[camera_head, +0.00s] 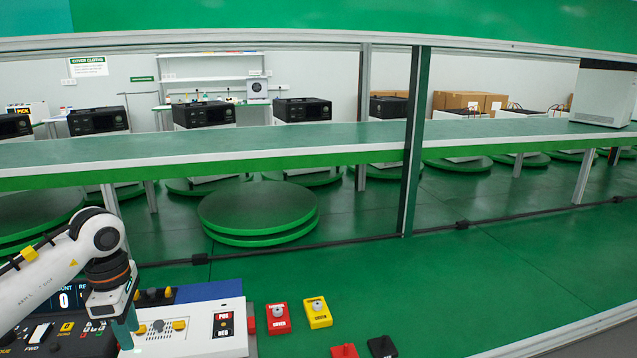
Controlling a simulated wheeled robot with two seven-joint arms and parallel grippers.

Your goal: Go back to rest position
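My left arm comes in from the left edge. My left gripper (124,328) points down over the control panel at the lower left. A white control box (195,340) with yellow knobs and a black-and-red label lies just right of the gripper. A dark panel (70,325) with a display reading 0 is partly hidden behind my arm. My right gripper is not in view.
A red box (278,318) and a yellow box (318,312) sit on the green surface right of the controls. Red (344,351) and black (382,347) pieces are at the bottom edge. A green post (414,140) and long shelf (300,140) stand behind. The right-hand surface is clear.

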